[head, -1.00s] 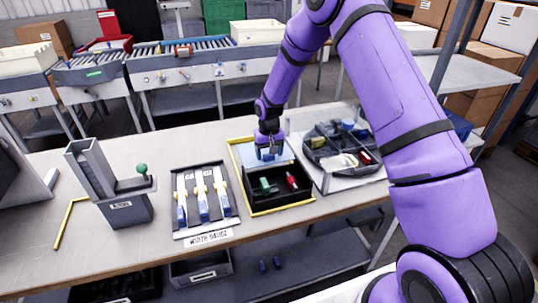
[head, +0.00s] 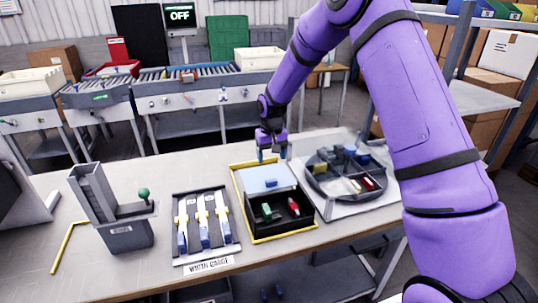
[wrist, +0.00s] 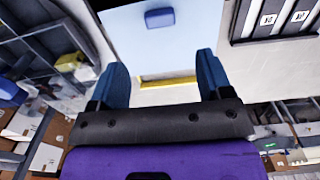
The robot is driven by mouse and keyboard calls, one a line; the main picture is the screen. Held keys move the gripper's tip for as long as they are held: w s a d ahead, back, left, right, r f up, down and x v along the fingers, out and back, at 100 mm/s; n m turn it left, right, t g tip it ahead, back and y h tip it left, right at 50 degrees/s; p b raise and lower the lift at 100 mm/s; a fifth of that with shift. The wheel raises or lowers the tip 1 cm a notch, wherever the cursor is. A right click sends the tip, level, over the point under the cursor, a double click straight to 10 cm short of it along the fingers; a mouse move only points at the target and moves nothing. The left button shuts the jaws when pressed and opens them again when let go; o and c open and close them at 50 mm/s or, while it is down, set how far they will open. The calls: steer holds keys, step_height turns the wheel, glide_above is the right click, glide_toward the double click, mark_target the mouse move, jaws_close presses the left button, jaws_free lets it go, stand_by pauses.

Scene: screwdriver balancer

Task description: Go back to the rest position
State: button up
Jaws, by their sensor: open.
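My gripper (head: 272,151) is open and empty. It hangs above the far edge of a yellow-edged tray (head: 238,208) on the table, with its fingers pointing down. In the wrist view my gripper (wrist: 160,85) shows two blue fingers spread apart with nothing between them. A blue block (head: 271,183) lies on the pale back panel (head: 255,179) of the tray, apart from the fingers. The block also shows in the wrist view (wrist: 159,18), beyond the fingertips. A green piece (head: 266,212) and a red piece (head: 293,207) lie in the dark front part of the tray.
A round divided tray (head: 322,184) with several coloured pieces stands close to the right. A width gauge board (head: 206,250) and a grey upright fixture with a green knob (head: 143,193) stand to the left. A roller conveyor (head: 185,84) runs behind the table (head: 160,160).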

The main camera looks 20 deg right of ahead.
steer(key=s+d+r+t, duration=0.1)
steer(key=s+d+r, duration=0.1)
steer(key=s+r, duration=0.85)
steer(key=s+d+r+t, duration=0.2)
steer(key=s+r, duration=0.5)
steer(key=r, duration=0.7)
steer(key=s+d+r+t, duration=0.1)
steer(key=s+r, duration=0.1)
steer(key=s, duration=1)
steer(key=s+d+r+t, duration=0.1)
steer(key=s+r, duration=0.2)
steer(key=s, duration=0.9)
steer(key=shift+s, duration=0.15)
steer(key=shift+o, duration=0.4)
steer(key=shift+d, duration=0.1)
